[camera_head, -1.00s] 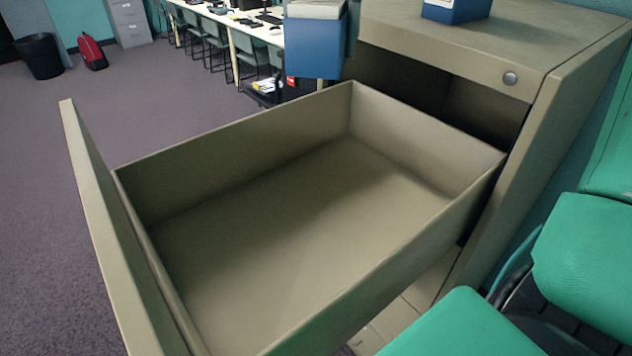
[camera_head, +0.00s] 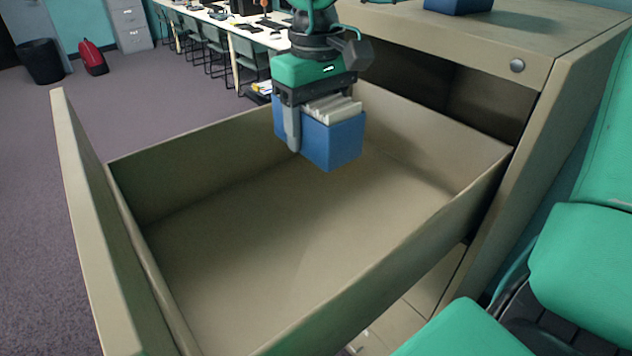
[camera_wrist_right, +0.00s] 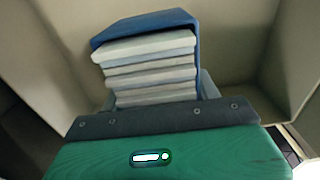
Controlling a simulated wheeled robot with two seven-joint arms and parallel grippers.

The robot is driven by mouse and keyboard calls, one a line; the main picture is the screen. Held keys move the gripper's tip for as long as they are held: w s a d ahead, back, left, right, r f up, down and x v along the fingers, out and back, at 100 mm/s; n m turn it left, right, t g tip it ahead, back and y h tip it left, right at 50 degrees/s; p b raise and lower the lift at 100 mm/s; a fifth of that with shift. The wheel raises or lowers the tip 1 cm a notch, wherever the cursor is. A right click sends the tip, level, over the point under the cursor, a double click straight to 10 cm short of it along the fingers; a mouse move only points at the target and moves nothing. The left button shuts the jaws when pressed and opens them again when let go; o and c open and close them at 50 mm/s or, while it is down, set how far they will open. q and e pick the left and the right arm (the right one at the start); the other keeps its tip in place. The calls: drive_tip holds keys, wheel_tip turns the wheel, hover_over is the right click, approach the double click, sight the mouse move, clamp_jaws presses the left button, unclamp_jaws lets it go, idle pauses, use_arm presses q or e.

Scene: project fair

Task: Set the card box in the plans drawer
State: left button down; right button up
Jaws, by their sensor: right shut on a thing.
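The card box (camera_head: 333,143) is blue and open-topped, with white cards standing in it. My right gripper (camera_head: 308,120) is shut on it and holds it roughly upright over the far part of the open drawer. In the right wrist view the card box (camera_wrist_right: 148,18) shows beyond the green gripper body, with its cards in a row. The plans drawer (camera_head: 250,240) is beige, pulled well out and empty. I cannot tell exactly how high the box hangs above the drawer floor. My left gripper is not in view.
The beige cabinet (camera_head: 480,45) stands behind the drawer, with another blue object (camera_head: 458,5) on its top. The drawer's tall front panel (camera_head: 95,230) rises at the left. Open carpet lies further left.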

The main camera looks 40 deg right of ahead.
wheel_tip(320, 180, down, 11)
drive_tip(key=shift+r, duration=0.1)
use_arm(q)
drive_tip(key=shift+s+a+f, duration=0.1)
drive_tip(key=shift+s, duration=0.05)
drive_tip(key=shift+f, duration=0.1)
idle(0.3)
use_arm(e)
drive_tip(key=shift+f, duration=0.2)
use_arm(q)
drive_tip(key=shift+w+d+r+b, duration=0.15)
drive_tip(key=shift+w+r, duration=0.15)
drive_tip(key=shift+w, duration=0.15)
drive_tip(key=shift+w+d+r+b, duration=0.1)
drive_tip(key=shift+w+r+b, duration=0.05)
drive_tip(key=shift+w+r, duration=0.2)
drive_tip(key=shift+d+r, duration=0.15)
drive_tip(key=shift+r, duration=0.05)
use_arm(e)
drive_tip(key=shift+f, duration=0.25)
